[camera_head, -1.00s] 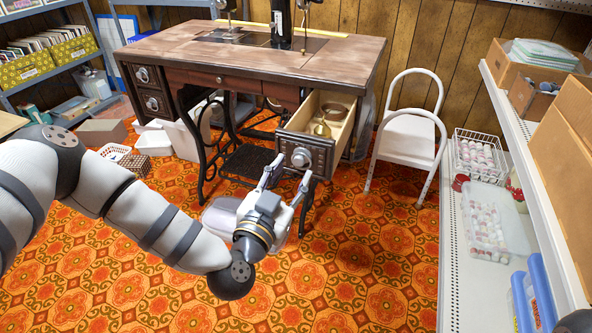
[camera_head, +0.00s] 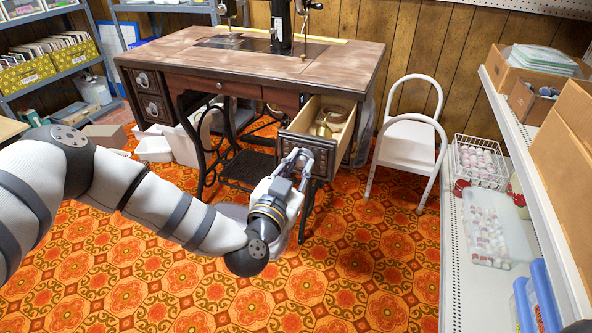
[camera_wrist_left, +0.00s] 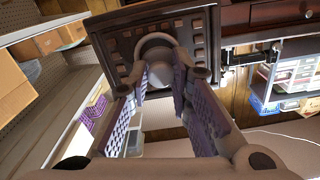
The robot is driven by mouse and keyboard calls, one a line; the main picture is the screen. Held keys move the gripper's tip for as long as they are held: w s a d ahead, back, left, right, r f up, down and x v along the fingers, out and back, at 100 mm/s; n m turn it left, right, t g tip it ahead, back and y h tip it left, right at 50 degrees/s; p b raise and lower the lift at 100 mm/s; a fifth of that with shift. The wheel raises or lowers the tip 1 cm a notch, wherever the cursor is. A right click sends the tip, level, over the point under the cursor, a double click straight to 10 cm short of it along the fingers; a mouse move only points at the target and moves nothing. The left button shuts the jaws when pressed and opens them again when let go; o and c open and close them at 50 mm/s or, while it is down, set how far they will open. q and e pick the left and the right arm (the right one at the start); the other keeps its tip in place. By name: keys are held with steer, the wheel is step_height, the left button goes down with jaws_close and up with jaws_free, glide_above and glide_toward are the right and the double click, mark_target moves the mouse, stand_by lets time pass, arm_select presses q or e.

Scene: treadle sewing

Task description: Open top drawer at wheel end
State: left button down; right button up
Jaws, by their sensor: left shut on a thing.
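The sewing table (camera_head: 270,62) stands ahead with its right-hand top drawer (camera_head: 325,127) pulled out. The dark, carved drawer front (camera_wrist_left: 118,50) lies just beyond. My right gripper is not in view.
A white metal chair (camera_head: 408,140) stands right of the drawer. Shelves with baskets and boxes (camera_head: 490,160) run along the right side. Patterned orange carpet (camera_head: 360,250) is clear in front of the table. The left-hand drawers (camera_head: 148,92) are closed.

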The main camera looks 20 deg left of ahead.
arm_select(q)
steer(key=shift+w, duration=0.8)
steer(key=c, duration=1.4)
jaws_free()
steer(key=shift+c, duration=0.2)
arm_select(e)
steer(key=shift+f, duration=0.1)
arm_select(q)
steer(key=shift+w+a, duration=0.1)
steer(key=shift+a, duration=0.2)
steer(key=s, duration=1.2)
steer(key=shift+s, duration=0.2)
steer(key=shift+w+d, duration=0.1)
steer(key=shift+d, duration=0.1)
